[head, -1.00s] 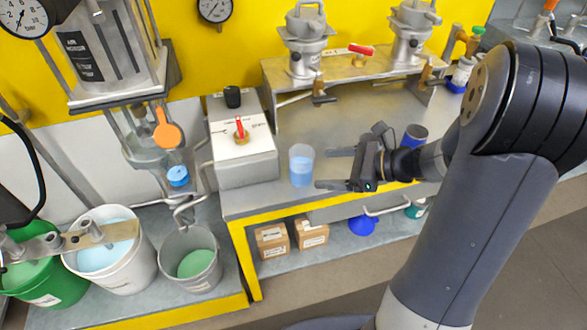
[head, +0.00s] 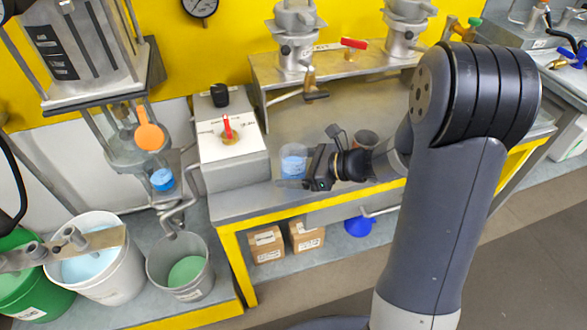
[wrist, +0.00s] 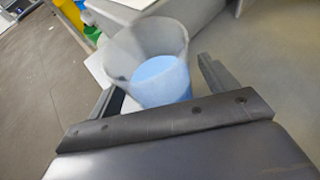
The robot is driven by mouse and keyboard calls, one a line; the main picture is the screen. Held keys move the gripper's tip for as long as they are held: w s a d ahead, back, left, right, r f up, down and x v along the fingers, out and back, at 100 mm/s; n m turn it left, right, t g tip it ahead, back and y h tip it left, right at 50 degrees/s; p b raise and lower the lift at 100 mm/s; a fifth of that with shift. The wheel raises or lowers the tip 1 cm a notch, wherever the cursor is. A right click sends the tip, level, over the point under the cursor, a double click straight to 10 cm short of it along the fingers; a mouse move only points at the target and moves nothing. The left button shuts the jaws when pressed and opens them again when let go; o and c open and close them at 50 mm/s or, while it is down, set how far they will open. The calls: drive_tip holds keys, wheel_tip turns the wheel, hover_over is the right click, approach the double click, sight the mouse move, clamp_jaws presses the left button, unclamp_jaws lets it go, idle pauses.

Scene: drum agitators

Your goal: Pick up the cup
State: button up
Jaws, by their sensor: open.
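The cup (head: 293,158) is clear and holds light blue liquid. It stands upright on the grey bench top (head: 345,115), beside the white-topped control box. In the wrist view the cup (wrist: 150,50) is in front of my gripper (wrist: 160,90), with one finger on each side of it. The fingers are open around the cup, and I cannot tell whether they touch it. In the head view my gripper (head: 295,170) reaches the cup from the right, and its body hides part of the fingers.
The control box (head: 233,160) with a red switch is close left of the cup. A raised shelf (head: 350,65) with metal valves stands behind. Buckets (head: 183,265) stand lower left. Bench top is clear behind the cup.

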drive_tip(key=c, duration=1.2)
drive_tip(key=shift+o, duration=0.2)
drive_tip(key=shift+r, duration=0.1)
